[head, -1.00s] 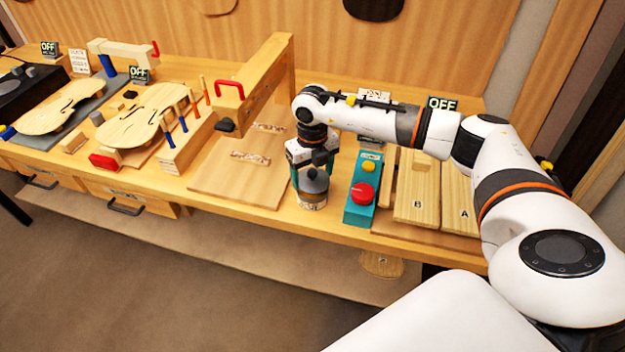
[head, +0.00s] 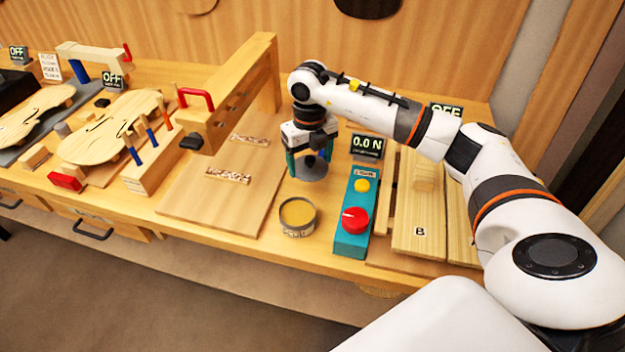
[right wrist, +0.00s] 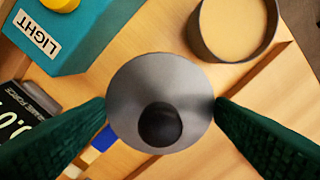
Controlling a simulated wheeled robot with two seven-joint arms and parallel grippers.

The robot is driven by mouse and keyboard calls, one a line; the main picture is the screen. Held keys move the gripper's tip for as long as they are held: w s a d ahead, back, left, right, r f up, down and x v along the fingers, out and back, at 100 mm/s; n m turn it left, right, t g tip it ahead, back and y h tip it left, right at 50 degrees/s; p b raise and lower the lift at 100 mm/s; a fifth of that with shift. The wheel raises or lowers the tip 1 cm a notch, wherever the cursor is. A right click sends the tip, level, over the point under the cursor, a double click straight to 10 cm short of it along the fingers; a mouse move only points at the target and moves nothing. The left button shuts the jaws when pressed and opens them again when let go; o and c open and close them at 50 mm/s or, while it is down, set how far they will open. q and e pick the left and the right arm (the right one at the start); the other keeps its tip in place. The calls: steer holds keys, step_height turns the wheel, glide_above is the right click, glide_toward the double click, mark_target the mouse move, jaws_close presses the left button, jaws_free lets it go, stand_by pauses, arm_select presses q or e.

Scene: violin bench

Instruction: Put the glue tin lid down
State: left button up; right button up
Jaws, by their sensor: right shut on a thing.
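The glue tin lid (head: 311,169) is a grey disc with a dark round knob. My right gripper (head: 309,160) is shut on it; in the right wrist view the green fingers grip the lid (right wrist: 160,85) at its two sides. The lid is behind the glue tin in the head view, over or at the bench top; I cannot tell whether it touches the wood. The glue tin (head: 297,217) stands open near the bench's front edge, with tan glue showing; it also shows in the right wrist view (right wrist: 237,30). My left gripper is not in view.
A teal switch box (head: 352,240) with a red knob and yellow button stands right of the tin. A display (head: 367,147) reading 0.0 N is behind it. A flat wooden board (head: 215,195) lies left of the tin. Bare bench lies around the tin.

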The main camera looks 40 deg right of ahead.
mark_target(308, 165)
steer(key=f, duration=0.2)
steer(key=a+f, duration=0.1)
steer(key=shift+s+f, duration=0.3)
steer(key=shift+s, duration=0.05)
step_height(308, 165, down, 3)
steer(key=shift+d+f+p, duration=0.1)
steer(key=shift+f+p, duration=0.1)
steer(key=shift+p, duration=0.3)
steer(key=shift+f, duration=0.15)
steer(key=o, duration=1)
steer(key=shift+c, duration=0.2)
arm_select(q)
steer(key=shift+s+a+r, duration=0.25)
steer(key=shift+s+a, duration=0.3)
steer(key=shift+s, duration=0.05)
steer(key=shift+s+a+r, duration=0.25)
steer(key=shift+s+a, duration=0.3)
arm_select(e)
steer(key=shift+r, duration=0.3)
steer(key=shift+w+r, duration=0.1)
steer(key=shift+r, duration=0.25)
arm_select(q)
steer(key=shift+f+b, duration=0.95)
steer(key=shift+b, duration=0.1)
arm_select(e)
step_height(308, 165, up, 11)
steer(key=shift+r, duration=0.1)
